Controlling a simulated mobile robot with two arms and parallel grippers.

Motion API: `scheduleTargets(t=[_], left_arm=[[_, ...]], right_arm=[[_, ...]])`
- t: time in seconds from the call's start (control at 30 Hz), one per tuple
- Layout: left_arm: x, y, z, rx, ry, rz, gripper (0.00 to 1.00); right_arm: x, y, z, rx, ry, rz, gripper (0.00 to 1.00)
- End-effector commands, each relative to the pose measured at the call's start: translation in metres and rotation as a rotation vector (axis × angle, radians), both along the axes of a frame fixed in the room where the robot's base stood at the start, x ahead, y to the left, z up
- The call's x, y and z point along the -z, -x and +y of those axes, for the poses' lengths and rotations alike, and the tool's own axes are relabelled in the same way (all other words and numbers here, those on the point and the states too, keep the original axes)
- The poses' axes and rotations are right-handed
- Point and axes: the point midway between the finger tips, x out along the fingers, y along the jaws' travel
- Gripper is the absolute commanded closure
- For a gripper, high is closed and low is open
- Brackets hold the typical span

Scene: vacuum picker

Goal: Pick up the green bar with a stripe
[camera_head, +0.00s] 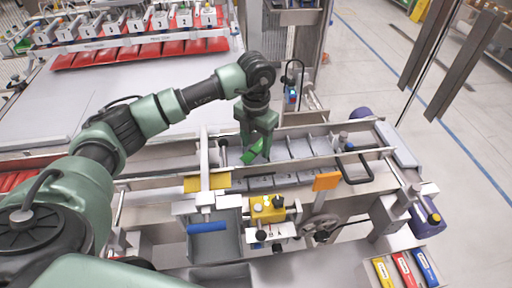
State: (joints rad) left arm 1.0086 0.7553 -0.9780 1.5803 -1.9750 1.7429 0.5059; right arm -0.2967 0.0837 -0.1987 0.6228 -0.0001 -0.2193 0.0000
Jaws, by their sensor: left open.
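My left gripper (257,142) points down over the grey channel of the machine, near the middle of the view. It is open. A bright green bar (252,152) shows at its fingertips, tilted, partly hidden by the fingers. I cannot tell whether the fingers touch it, and no stripe can be made out at this size. My right gripper is not in view.
The channel with grey dividers (300,146) runs left to right, with metal rails along it. An orange plate (326,181), a yellow block (267,208) and a blue roller (207,227) are in front. Red, yellow and blue packs (402,268) lie at lower right.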

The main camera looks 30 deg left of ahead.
Motion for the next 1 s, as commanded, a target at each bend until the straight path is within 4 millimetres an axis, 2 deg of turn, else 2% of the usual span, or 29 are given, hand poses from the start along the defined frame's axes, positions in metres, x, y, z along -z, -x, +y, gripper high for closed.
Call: scheduleTargets(t=[0.07, 0.2, 0.27, 0.57, 0.73, 0.87, 1.0], left_arm=[[0.0, 0.0, 0.0, 0.0, 0.0, 0.0, 0.48], [0.0, 0.0, 0.0, 0.0, 0.0, 0.0, 0.87], [0.0, 0.0, 0.0, 0.0, 0.001, 0.0, 1.0], [-0.002, 0.0, 0.0, 0.0, 0.001, -0.001, 1.0], [-0.011, -0.001, -0.001, 0.0, 0.002, -0.002, 1.0], [-0.03, -0.001, 0.0, 0.002, 0.001, -0.004, 1.0], [-0.065, -0.002, -0.001, 0.001, 0.001, -0.009, 1.0]], right_arm=[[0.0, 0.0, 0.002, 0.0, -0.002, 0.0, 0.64], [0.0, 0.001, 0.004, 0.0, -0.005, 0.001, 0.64], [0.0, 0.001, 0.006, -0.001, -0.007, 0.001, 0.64], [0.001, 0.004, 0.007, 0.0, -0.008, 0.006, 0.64], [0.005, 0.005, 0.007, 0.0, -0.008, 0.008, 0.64], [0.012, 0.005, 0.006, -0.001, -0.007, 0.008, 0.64], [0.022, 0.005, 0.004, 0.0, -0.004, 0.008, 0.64]])
